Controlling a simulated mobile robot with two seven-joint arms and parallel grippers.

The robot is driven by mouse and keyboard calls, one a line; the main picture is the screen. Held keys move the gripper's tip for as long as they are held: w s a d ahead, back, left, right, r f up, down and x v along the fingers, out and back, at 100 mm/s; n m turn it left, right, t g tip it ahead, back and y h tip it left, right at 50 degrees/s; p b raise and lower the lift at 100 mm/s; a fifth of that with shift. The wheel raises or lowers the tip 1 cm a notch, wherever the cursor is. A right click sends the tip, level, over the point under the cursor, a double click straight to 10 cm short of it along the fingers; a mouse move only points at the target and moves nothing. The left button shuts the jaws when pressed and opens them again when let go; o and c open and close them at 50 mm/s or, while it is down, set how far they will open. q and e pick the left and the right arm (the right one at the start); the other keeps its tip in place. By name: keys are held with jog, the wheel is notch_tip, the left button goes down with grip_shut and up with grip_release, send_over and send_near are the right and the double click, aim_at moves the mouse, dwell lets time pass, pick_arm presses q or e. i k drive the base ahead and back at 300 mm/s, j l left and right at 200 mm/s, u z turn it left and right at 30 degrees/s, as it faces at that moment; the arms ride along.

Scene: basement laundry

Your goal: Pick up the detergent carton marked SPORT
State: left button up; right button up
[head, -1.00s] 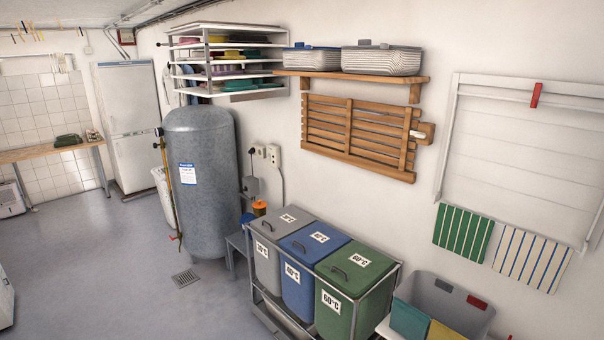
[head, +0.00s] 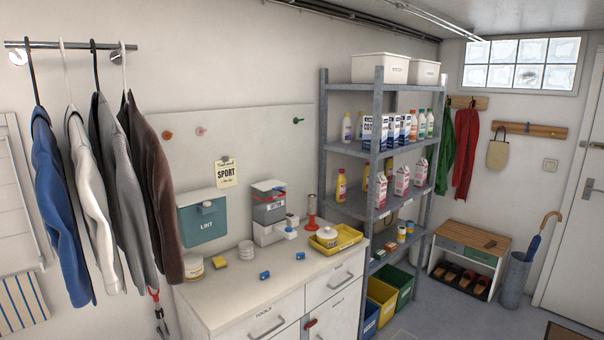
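Several white and dark-blue cartons (head: 367,130) stand in a row on an upper shelf of the grey metal shelving unit (head: 380,90). Their print is too small to tell which one is marked SPORT. Several pink and white cartons (head: 402,181) stand on the shelf below. A paper note (head: 226,172) reading SPORT is fixed to the wall board above the counter. Neither of my grippers is in view.
A white counter (head: 230,292) with drawers, holding a yellow tray (head: 336,240) and small items, stands left of the shelving. Jackets (head: 100,190) hang at left. A shoe bench (head: 466,255) and umbrella stand (head: 514,280) are at right. Some floor shows between shelving and bench.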

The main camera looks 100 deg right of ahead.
aim_at(421, 167)
jog(key=z, duration=2.85)
jog(key=i+l, duration=0.1)
jog(key=l, duration=0.55)
jog(key=i+l, duration=0.1)
jog(key=l, duration=0.5)
jog(key=i+l, duration=0.1)
jog(key=l, duration=0.55)
jog(key=i+l, duration=0.1)
jog(key=l, duration=0.5)
jog(key=i+l, duration=0.1)
jog(key=l, duration=0.55)
jog(key=i+l, duration=0.1)
jog(key=l, duration=0.5)
jog(key=i+l, duration=0.1)
jog(key=l, duration=0.55)
jog(key=i+l, duration=0.1)
jog(key=l, duration=0.55)
